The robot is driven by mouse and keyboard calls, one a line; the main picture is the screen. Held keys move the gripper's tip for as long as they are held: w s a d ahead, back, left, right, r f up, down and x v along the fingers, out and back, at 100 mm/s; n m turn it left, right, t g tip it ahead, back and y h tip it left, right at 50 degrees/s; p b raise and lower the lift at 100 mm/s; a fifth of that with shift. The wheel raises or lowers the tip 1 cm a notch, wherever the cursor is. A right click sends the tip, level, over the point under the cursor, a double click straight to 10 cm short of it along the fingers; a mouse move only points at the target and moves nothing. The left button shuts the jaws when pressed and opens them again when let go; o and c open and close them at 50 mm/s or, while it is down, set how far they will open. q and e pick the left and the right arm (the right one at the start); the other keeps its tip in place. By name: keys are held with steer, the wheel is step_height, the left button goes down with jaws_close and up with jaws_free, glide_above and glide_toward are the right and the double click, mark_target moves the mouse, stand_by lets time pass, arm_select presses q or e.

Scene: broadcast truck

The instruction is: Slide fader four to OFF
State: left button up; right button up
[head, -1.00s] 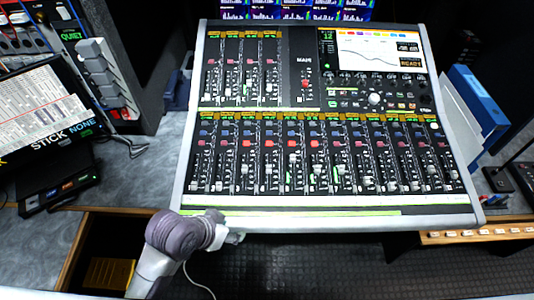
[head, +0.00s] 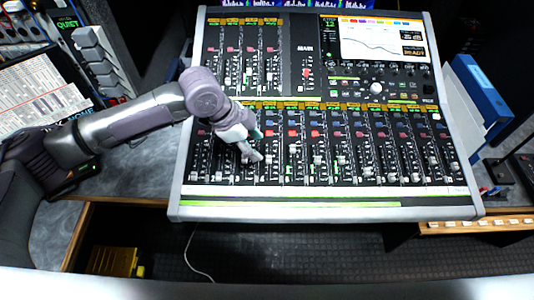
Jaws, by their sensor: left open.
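The mixing console (head: 330,193) lies tilted in front of me, with a long lower bank of faders and a shorter upper bank at the left. The fourth strip of the lower bank, fader four (head: 269,170), is just right of my left gripper (head: 256,150). My left gripper is over the left part of the lower bank, fingers pointing down and right. It is open and holds nothing that I can see. The arm and hand hide the upper parts of the leftmost strips. Whether a fingertip touches a fader cap I cannot tell. My right gripper is not in view.
A lit screen (head: 380,40) sits at the console's top right. A blue binder (head: 480,90) stands to the right. A printed sheet (head: 40,100) and grey switch blocks (head: 95,60) are at the left. A yellow box (head: 112,261) lies in the open space below.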

mark_target(269, 159)
arm_select(q)
steer(key=w+d+f, duration=0.1)
steer(key=f, duration=0.2)
steer(key=w+d+f+p, duration=0.1)
steer(key=f, duration=0.3)
steer(key=w+d+f+p, duration=0.1)
steer(key=f, duration=0.3)
steer(key=shift+w, duration=0.4)
steer(key=shift+r, duration=0.1)
steer(key=shift+c, duration=0.2)
jaws_close()
steer(key=shift+s, duration=0.1)
